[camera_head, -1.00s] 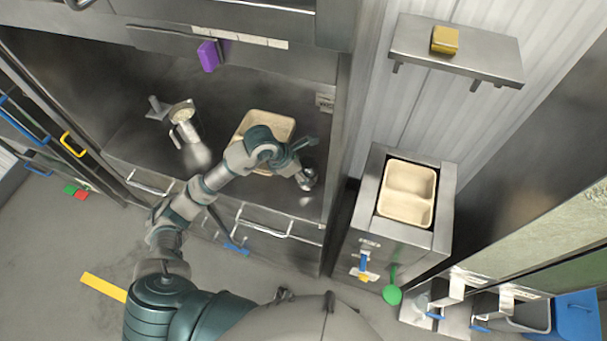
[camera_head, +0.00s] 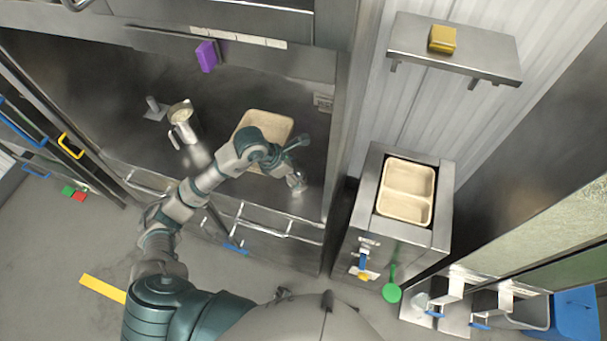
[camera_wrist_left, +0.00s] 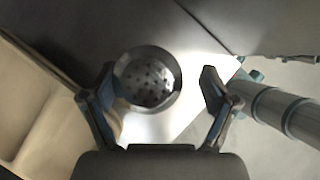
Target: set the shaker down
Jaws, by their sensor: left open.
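The shaker, a metal cylinder with a perforated round top, stands on the steel counter (camera_head: 90,95) near its front right edge. In the head view the shaker (camera_head: 298,183) shows just beyond the end of my left arm, partly hidden by it. In the left wrist view I look down on the holes of the shaker (camera_wrist_left: 148,78). My left gripper (camera_wrist_left: 158,82) is open, with its fingers on either side of the shaker; the left finger is close to it, and a gap shows at the right finger.
A beige tray (camera_head: 240,136) lies behind my left arm. A metal jug (camera_head: 184,130) stands to its left. A two-compartment beige container (camera_head: 408,190) sits in the steel stand at right. A yellow sponge (camera_head: 442,39) lies on the wall shelf.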

